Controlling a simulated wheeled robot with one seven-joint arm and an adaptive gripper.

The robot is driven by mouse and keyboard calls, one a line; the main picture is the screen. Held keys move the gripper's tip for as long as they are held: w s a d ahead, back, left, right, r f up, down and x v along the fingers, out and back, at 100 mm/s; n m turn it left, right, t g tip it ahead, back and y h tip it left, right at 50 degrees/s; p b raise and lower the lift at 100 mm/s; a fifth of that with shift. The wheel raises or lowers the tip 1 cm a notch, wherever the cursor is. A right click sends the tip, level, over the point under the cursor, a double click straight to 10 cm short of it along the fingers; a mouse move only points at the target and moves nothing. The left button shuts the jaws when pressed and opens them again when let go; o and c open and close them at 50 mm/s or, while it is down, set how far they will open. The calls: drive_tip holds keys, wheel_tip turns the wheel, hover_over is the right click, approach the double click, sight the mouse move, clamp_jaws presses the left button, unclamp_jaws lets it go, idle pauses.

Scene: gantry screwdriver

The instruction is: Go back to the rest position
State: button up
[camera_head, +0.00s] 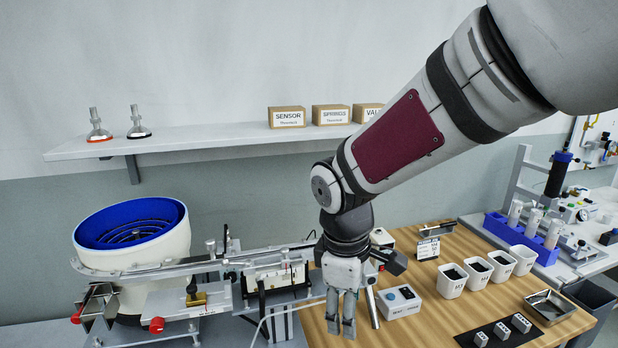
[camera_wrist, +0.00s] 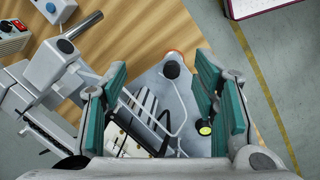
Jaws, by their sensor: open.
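My gripper (camera_head: 341,325) hangs from my arm over the front left part of the wooden bench (camera_head: 410,325), pointing down. It is empty. In the wrist view my gripper (camera_wrist: 158,100) shows two green-padded fingers held wide apart, with nothing between them but the grey plate and wire parts further below. My arm reaches in from the upper right and hides part of the shelf and the bench behind it.
A bowl feeder (camera_head: 135,235) with a blue inside and its rail stand left of my gripper. A white button box (camera_head: 399,301) is close on the right. White bins (camera_head: 452,281), a metal tray (camera_head: 549,307) and a blue rack (camera_head: 520,238) stand further right. The shelf (camera_head: 215,143) is behind.

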drive_tip(key=s+d+r+m+t, duration=0.1)
drive_tip(key=s+d+r+m, duration=0.2)
drive_tip(key=s, duration=0.3)
drive_tip(key=s+d+r+m+t+p, duration=0.1)
drive_tip(key=s+d+r+m, duration=0.3)
drive_tip(key=s+d+m, duration=0.1)
drive_tip(key=s+d+r+m+t+y+p, duration=0.1)
drive_tip(key=s+d+r+m, duration=0.3)
drive_tip(key=s, duration=0.4)
drive_tip(key=shift+s+d+r+m, duration=0.25)
drive_tip(key=shift+d+m, duration=0.15)
drive_tip(key=shift+m, duration=0.4)
